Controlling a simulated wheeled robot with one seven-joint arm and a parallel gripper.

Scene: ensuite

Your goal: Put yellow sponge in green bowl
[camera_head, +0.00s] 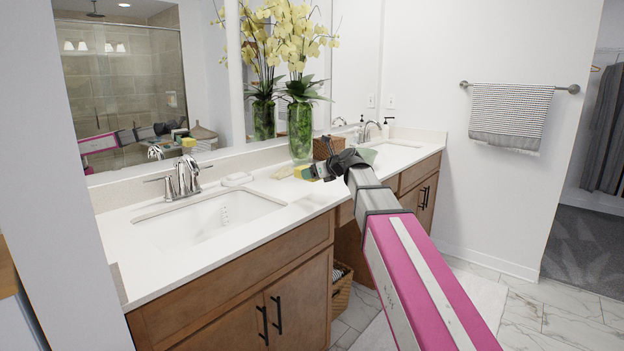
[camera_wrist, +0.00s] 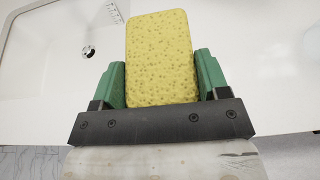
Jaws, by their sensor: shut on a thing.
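The yellow sponge (camera_wrist: 160,55) stands between the two green fingers of my gripper (camera_wrist: 157,75) in the wrist view. The fingers press on its left and right sides, and its far end sticks out beyond them. In the head view the sponge (camera_head: 301,172) shows as a small yellow patch at the tip of my gripper (camera_head: 314,172), above the counter between the two sinks. A pale green shape (camera_head: 367,155) shows just behind my wrist near the right sink. It may be the green bowl, but my arm covers most of it.
The white counter (camera_head: 300,206) holds a left sink (camera_head: 205,217), a right sink (camera_head: 395,146), a glass vase of yellow flowers (camera_head: 300,128) and a brown basket (camera_head: 326,147). A white soap dish (camera_head: 237,179) lies near the left faucet (camera_head: 186,176). A mirror stands behind.

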